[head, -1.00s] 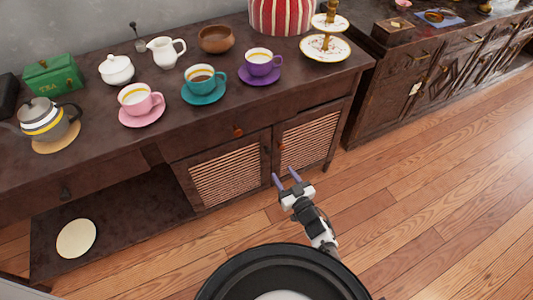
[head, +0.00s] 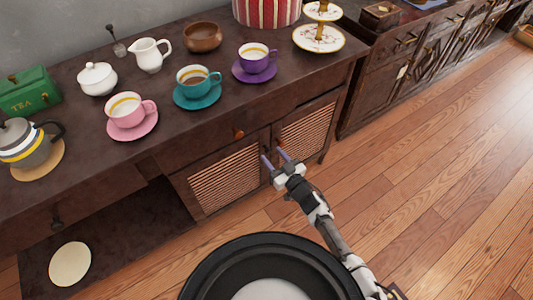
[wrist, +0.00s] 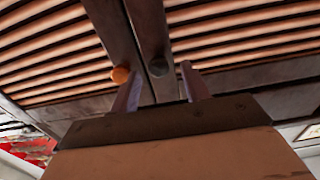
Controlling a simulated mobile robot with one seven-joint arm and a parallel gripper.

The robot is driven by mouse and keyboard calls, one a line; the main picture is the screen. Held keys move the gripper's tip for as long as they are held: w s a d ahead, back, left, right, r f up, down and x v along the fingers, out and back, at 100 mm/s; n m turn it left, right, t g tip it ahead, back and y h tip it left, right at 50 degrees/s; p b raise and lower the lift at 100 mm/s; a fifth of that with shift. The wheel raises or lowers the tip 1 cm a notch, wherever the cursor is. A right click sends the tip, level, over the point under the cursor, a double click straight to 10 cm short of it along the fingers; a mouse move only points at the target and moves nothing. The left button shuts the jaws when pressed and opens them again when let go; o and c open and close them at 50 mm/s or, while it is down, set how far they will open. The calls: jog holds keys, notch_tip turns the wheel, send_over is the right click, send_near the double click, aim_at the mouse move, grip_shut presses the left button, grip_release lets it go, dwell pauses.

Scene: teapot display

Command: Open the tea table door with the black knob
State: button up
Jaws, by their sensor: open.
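The tea table (head: 110,190) has two slatted doors side by side, a left door (head: 225,182) and a right door (head: 308,130). My gripper (head: 274,156) is open and empty, with its two purple fingers pointing at the seam between the doors. In the wrist view, the black knob (wrist: 158,67) sits near the door seam, between the fingers (wrist: 161,80) in the picture. I cannot tell whether they touch it. An orange knob (wrist: 120,74) is on the other door, close to the left fingertip. The doors look shut. In the head view my gripper hides the black knob.
A drawer with an orange knob (head: 238,133) is above the doors. Pink (head: 128,110), teal (head: 196,82) and purple (head: 256,58) cups stand on the tabletop, with a teapot (head: 25,143) at left. Wooden floor (head: 430,180) in front is clear.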

jog(key=shift+w+a, duration=0.25)
jog(key=shift+w, duration=0.15)
jog(key=shift+c, duration=0.4)
grip_shut()
